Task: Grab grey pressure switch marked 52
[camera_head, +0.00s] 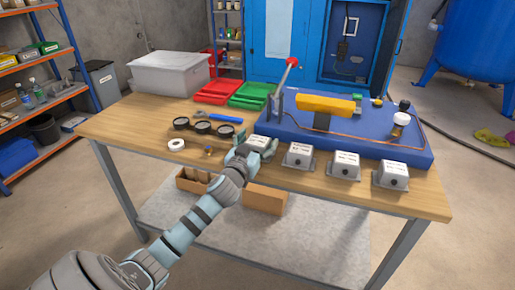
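Several grey pressure switches with white labelled tops stand in a row along the front of the workbench. One switch (258,143) is at the left end, between the fingers of my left gripper (254,153). The others are a second switch (298,156), a third switch (344,166) and a fourth switch (391,176) at the right end. The label print is too small to read, so I cannot tell which is marked 52. My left gripper's fingers are on both sides of the leftmost switch and partly hide it; whether they press on it is unclear. My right gripper is not in view.
Behind the switches is a blue base (410,150) with a yellow block (328,103) and a red-knobbed lever (291,62). Gauges (202,127), a white tape roll (176,145), a red tray (215,91) and a green tray (250,96) share the wooden bench (130,122).

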